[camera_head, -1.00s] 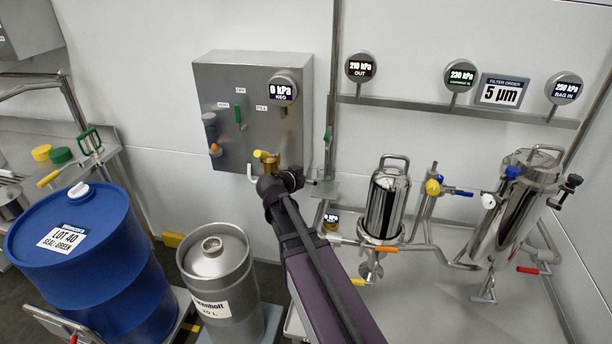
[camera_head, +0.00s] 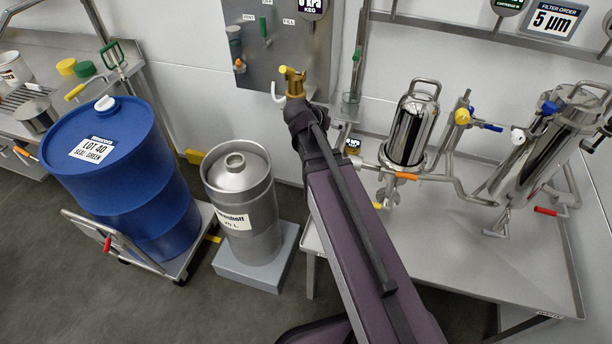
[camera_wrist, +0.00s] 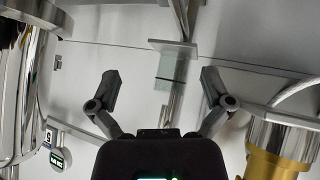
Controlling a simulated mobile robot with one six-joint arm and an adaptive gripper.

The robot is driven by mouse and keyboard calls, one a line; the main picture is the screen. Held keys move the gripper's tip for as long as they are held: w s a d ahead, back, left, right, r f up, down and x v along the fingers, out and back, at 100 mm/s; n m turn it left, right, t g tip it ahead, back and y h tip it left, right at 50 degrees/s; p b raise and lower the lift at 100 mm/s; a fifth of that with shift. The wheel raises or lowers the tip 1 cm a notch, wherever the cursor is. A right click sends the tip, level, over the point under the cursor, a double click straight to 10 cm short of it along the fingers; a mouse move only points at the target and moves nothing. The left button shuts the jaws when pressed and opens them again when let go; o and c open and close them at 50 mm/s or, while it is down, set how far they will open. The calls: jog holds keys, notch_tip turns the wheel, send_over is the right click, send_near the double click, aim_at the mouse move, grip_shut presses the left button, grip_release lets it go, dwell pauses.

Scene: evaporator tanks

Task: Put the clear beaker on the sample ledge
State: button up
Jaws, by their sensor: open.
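The clear beaker (camera_wrist: 170,70) shows in the wrist view between my open fingers, with its base against the small sample ledge (camera_wrist: 173,47). The wrist picture is upside down, so the beaker looks upright on the ledge. In the head view the beaker (camera_head: 350,104) appears faintly at the wall, above the ledge (camera_head: 345,117). My gripper (camera_wrist: 160,88) is open, with one finger on each side of the beaker in the picture and gaps on both sides. Its distance from the beaker is unclear. In the head view my arm's dark end lies left of the beaker, fingers unclear.
A brass fitting with a yellow handle (camera_head: 292,78) is close beside my arm's end. Right of the arm stand a polished filter vessel (camera_head: 409,131) and pipes above a steel bench (camera_head: 440,250). The keg (camera_head: 240,195) and blue drum (camera_head: 118,170) stand at left.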

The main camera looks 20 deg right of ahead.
jog(key=s+a+f+n+g+y, duration=0.2)
jog(key=s+a+f+n+y, duration=0.1)
jog(key=s+a, duration=0.3)
jog(key=s+a+f+n+g+y, duration=0.2)
jog(key=s+a+n+y, duration=0.3)
jog(key=s+a, duration=0.1)
jog(key=shift+s+f+n, duration=0.3)
jog(key=shift+s+f, duration=0.1)
jog(key=shift+s, duration=0.3)
dwell(0.4)
